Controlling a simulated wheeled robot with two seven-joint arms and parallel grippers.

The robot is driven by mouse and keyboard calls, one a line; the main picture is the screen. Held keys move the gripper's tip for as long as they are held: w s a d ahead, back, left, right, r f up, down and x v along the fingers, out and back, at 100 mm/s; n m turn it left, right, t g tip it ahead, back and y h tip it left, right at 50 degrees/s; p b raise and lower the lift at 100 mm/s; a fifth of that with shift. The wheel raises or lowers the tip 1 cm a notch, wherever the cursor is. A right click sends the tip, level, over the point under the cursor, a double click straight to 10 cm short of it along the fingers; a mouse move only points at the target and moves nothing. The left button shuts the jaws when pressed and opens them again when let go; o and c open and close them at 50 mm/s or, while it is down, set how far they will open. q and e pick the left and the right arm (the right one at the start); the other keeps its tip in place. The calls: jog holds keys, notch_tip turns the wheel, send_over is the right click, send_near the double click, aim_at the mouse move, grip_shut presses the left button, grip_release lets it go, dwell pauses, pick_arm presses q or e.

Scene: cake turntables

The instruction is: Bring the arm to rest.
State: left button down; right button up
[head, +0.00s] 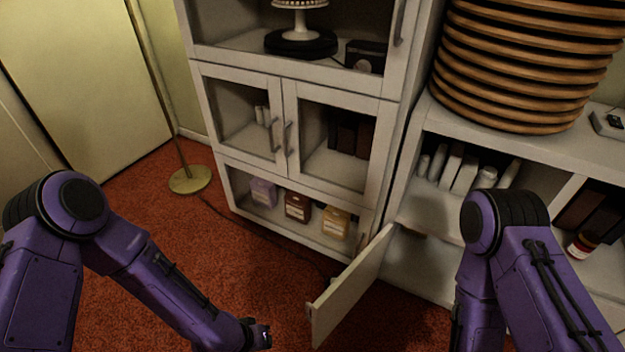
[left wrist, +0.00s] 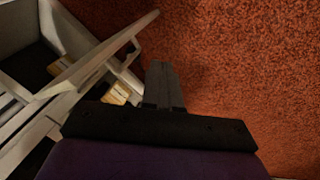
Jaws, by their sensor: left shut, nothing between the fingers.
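My left arm comes in from the left in the head view, and its gripper (head: 262,336) is at the bottom edge, partly cut off, over the red carpet. In the left wrist view the left gripper's fingers (left wrist: 163,70) are together with nothing between them, and carpet lies beyond. My right arm (head: 500,250) is bent at the right in the head view, in front of the low shelf unit. Its gripper is out of the frame.
A white cabinet (head: 236,78) stands ahead. An open door (head: 350,288) juts out low, right of my left gripper. A low shelf unit (head: 412,215) carries a ribbed round stack (head: 520,70). A lamp base (head: 190,180) stands left.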

pick_arm(q)
jog(key=s+a+n+y, duration=0.3)
jog(key=s+a, duration=0.3)
jog(key=a, duration=0.3)
jog(key=s+a+n+y, duration=0.3)
jog(key=s+a+y, duration=0.1)
jog(key=s+a, duration=0.4)
notch_tip(320, 180, up, 18)
jog(key=w+a+p, duration=0.1)
jog(key=p, duration=1.8)
jog(key=shift+a+m, duration=0.15)
jog(key=shift+m, duration=0.15)
jog(key=shift+w+r, duration=0.1)
